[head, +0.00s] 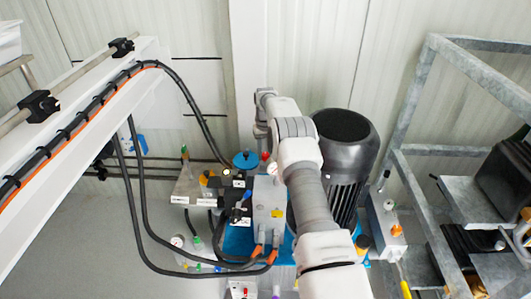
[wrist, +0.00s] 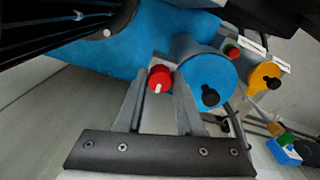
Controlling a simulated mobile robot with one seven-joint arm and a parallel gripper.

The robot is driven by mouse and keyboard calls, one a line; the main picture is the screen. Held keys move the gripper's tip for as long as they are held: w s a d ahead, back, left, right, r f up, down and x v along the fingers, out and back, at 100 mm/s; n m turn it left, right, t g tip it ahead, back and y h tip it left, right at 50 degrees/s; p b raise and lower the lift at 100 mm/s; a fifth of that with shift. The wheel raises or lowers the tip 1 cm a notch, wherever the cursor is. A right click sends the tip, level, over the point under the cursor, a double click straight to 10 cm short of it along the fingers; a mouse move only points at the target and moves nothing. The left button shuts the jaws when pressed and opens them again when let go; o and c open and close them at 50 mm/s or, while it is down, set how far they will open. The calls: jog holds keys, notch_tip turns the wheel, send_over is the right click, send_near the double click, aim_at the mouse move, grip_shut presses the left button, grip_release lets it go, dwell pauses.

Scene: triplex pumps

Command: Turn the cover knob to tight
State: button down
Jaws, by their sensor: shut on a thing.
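A red knob (wrist: 160,79) with a white mark on its face sits between my fingertips in the wrist view. My gripper (wrist: 160,84) is shut on it, one finger on each side. The white mark points down in the picture. Just right of it is a round blue cover (wrist: 208,80) with a black knob (wrist: 210,96). In the head view, my gripper (head: 262,135) points down beside the blue cover (head: 245,160), and a small red part (head: 265,156) shows below it. The fingertips are too small to make out there.
A large black motor (head: 345,150) stands close right of my arm. Black hoses (head: 140,200) loop at the left. A grey metal frame (head: 410,110) stands at the right. A yellow knob (wrist: 265,77) and a green one (wrist: 287,138) are at the wrist view's right.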

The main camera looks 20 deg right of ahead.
aim_at(265, 154)
jog(key=shift+m, duration=0.6)
jog(key=c, duration=0.5)
grip_release()
notch_tip(265, 154, up, 18)
jog(key=p, duration=0.5)
jog(key=shift+f, duration=0.25)
